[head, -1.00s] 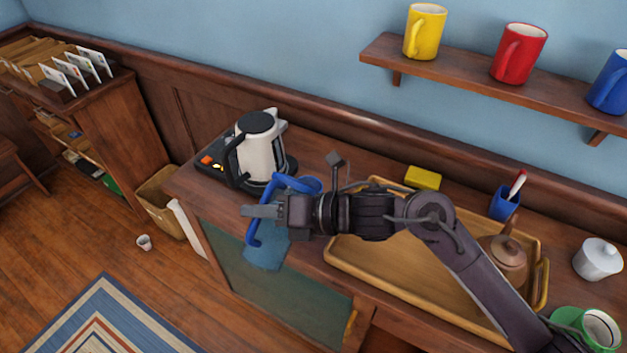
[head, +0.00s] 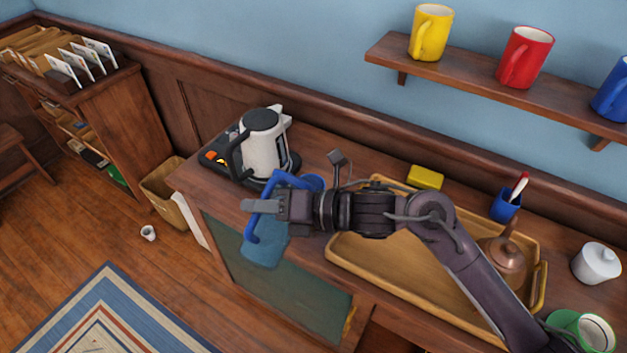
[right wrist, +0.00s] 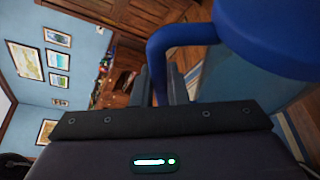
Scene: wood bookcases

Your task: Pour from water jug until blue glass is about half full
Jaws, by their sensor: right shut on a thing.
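The water jug (head: 266,250) has a clear bluish body and a blue handle and rim. In the head view it is in front of the counter's left part, its rim end toward the upper right, so it looks tilted. My right gripper (head: 262,206) is shut on its handle. The right wrist view shows the fingers (right wrist: 162,85) at the blue handle and part of the jug (right wrist: 265,40) close up. I cannot pick out a blue glass; the arm or jug may hide it. No water stream shows. My left gripper is not in view.
A white and black kettle (head: 262,145) stands behind the jug. A wooden tray (head: 390,262) with a copper pot (head: 503,258) lies under my right arm. Mugs stand on the wall shelf (head: 470,80).

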